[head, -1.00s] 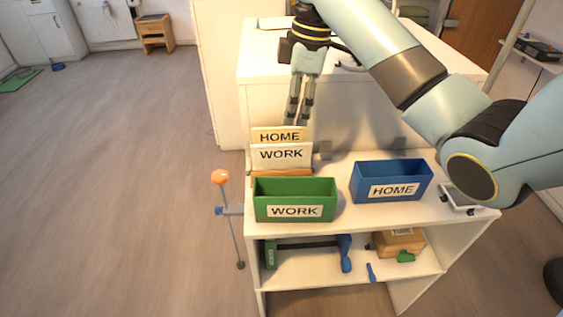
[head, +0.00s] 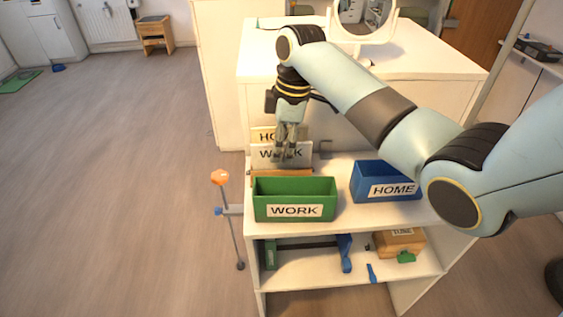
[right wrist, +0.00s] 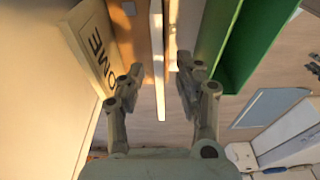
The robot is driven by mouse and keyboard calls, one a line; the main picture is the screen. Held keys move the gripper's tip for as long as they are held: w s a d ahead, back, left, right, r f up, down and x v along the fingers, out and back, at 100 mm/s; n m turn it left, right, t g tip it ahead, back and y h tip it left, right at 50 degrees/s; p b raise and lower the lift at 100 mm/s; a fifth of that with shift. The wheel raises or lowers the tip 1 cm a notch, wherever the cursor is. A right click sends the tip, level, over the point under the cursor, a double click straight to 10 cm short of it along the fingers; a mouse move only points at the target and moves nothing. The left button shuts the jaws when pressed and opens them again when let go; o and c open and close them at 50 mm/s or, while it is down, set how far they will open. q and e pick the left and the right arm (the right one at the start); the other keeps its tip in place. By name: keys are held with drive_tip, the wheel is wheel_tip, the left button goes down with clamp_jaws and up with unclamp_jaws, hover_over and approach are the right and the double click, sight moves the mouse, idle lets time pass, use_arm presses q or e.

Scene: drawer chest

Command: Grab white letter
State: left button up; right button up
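The white letter marked WORK (head: 300,153) stands upright in a wooden holder (head: 304,175) on the shelf. A cream letter marked HOME (head: 260,134) stands behind it. My right gripper (head: 285,157) is over the white letter and hides part of its label. In the right wrist view, the white letter (right wrist: 158,65) shows edge-on between the two spread fingers of the right gripper (right wrist: 160,83), with a gap on each side. The cream letter (right wrist: 91,45) is outside the left finger there. My left gripper is not in view.
A green WORK box (head: 265,202) stands just in front of the holder; its wall (right wrist: 222,40) is close to the right finger. A blue HOME box (head: 368,181) stands to the right, partly behind my arm. A mirror (head: 362,18) stands on the higher top.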

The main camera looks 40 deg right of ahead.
clamp_jaws()
